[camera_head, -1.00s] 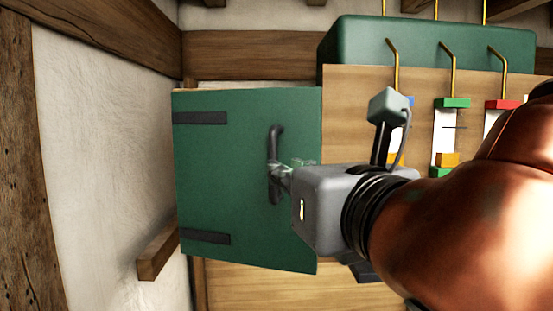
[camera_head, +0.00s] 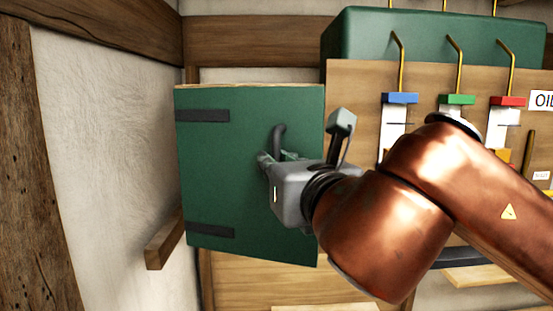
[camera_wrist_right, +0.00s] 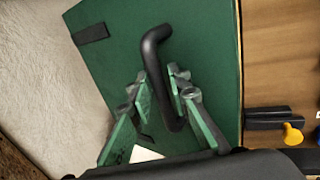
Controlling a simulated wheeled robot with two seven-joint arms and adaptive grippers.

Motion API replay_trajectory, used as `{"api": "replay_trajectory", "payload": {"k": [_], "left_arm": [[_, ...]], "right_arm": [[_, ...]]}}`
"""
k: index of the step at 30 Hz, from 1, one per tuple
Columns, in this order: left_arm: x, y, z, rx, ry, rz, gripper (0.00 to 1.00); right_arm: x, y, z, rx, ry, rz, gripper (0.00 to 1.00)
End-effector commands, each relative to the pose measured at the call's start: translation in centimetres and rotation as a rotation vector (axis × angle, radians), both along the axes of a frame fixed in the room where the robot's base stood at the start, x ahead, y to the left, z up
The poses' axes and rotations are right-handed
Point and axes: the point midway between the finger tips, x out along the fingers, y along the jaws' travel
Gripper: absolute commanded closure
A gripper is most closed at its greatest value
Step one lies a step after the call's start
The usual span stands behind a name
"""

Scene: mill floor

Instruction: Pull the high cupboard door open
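The high cupboard door (camera_head: 215,165) is a green panel with two dark hinge straps at its left, seen at the middle left of the head view. I cannot tell whether it is ajar. Its black bar handle (camera_head: 278,136) stands upright near the right side; the handle (camera_wrist_right: 152,48) also shows in the right wrist view. My right gripper (camera_head: 275,160) is at the handle and hides its lower part. In the wrist view the fingers (camera_wrist_right: 160,85) are apart, one on each side of the bar, with a small gap visible. My left gripper is out of view.
A pale plaster wall (camera_head: 110,140) with a short wooden block (camera_head: 163,240) is at the left of the door.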

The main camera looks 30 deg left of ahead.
Motion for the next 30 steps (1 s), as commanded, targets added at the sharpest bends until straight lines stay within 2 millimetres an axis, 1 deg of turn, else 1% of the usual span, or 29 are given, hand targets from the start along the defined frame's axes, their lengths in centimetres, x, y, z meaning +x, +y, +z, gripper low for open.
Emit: {"api": "replay_trajectory", "payload": {"k": [1,7,24,26,30], "left_arm": [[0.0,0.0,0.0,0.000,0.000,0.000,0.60],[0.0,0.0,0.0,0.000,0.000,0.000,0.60],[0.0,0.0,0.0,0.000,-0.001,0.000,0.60],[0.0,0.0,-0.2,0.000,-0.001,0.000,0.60],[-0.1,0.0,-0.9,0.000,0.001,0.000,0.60]], "right_arm": [[0.0,0.0,0.0,0.000,0.000,0.000,0.87],[0.0,0.0,0.0,0.000,0.000,0.000,1.00],[-0.1,0.0,0.1,0.001,-0.002,0.000,1.00],[-0.4,0.2,0.1,0.001,-0.002,-0.001,1.00],[-1.5,0.8,0.0,0.000,-0.004,-0.013,1.00]]}}
